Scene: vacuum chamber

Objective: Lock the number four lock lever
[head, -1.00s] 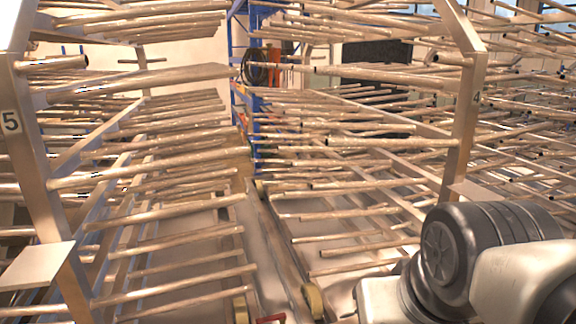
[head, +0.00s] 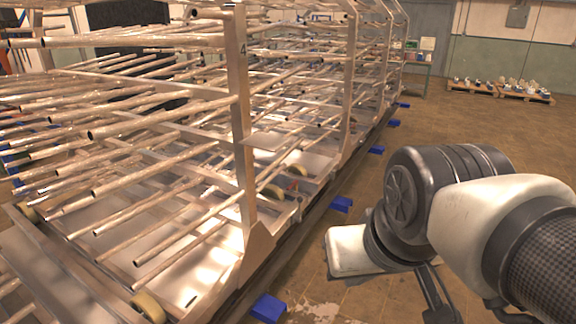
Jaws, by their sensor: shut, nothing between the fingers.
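The rack frame post marked 4 (head: 241,110) stands left of centre in the head view, with its number plate near the top. A flat light plate (head: 268,141) sticks out from this post at mid height. I cannot make out a lock lever with certainty. The foot of the post (head: 258,243) widens near the rack's lower edge. My arm is at the right, apart from the rack.
Several tubes (head: 165,113) stick out from the rack. Blue blocks (head: 268,308) (head: 341,203) lie on the floor along its edge. The brown floor (head: 450,125) at the right is mostly open, with pallets (head: 500,91) far back.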

